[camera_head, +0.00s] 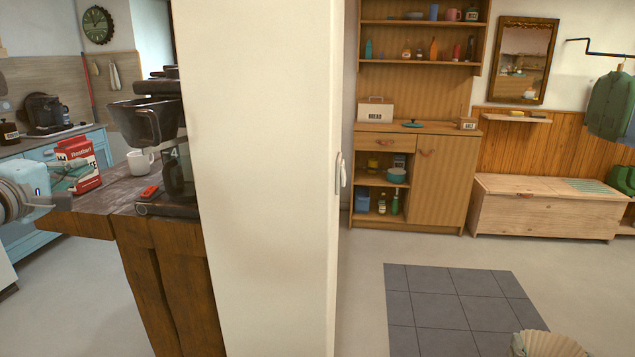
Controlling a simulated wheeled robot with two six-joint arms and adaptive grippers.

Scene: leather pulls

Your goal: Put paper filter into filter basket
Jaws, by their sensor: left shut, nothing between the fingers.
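A pale, fluted paper filter (553,344) shows at the bottom right edge, cut off by the frame. A small green piece at its left rim looks like a fingertip of my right gripper (518,344); the rest of that gripper is out of frame, and its grip cannot be made out. The black filter basket (140,122) is on the coffee maker at the left, above the wooden counter. My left gripper (78,178) is shut and empty, in front of a red and white coffee packet (84,160), left of the basket.
A tall cream panel (265,180) stands close, hiding part of the coffee maker. A white mug (141,161) and a small red object (150,192) are on the wooden counter (112,200). The floor to the right is open, with grey tiles (440,300).

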